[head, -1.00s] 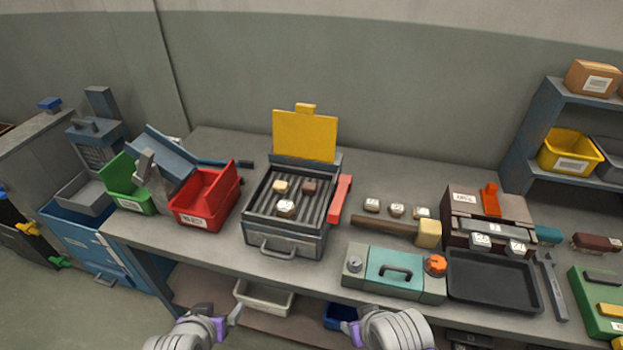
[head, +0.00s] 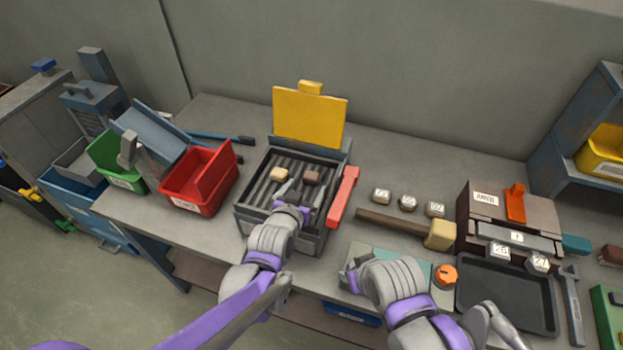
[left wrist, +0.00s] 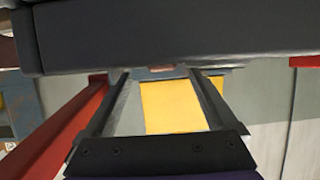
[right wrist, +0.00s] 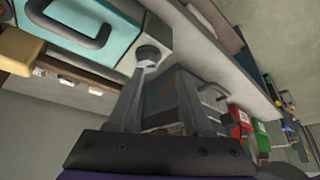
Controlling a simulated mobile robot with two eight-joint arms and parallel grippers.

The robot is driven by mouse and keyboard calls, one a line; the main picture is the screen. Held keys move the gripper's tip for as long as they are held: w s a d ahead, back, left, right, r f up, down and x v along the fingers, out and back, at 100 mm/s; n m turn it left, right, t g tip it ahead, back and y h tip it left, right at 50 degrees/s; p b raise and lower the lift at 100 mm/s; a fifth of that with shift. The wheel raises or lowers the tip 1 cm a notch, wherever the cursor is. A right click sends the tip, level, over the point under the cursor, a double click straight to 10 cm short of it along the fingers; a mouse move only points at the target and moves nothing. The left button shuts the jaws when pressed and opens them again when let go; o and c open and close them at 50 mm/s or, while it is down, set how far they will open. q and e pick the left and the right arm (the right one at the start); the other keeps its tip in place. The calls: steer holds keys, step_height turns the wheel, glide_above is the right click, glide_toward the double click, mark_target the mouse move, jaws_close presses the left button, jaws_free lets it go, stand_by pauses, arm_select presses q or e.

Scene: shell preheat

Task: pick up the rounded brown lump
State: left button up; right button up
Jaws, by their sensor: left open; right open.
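A small brown lump (head: 311,177) lies on the ribbed bed of the open grill box (head: 329,209). A tan lump (head: 278,174) lies to its left. My left gripper (head: 295,191) is open over the front of the bed, just short of both lumps. It hides the front part of the bed, including where a labelled lump lay. In the left wrist view, a thin brownish sliver (left wrist: 160,68) shows between the fingers; I cannot tell which lump it is. My right gripper (head: 349,270) is open and empty over the teal case, and its fingers show in the right wrist view (right wrist: 168,95).
The raised yellow panel (head: 310,117) stands behind the bed. A red handle (head: 343,196) rises at the box's right side and a red bin (head: 203,181) stands left. A mallet (head: 400,226), labelled pieces (head: 408,203) and a black tray (head: 507,292) are to the right.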

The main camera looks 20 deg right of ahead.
mark_target(309, 181)
arm_select(q)
steer(key=x, duration=0.5)
steer(key=shift+w, duration=0.2)
jaws_close()
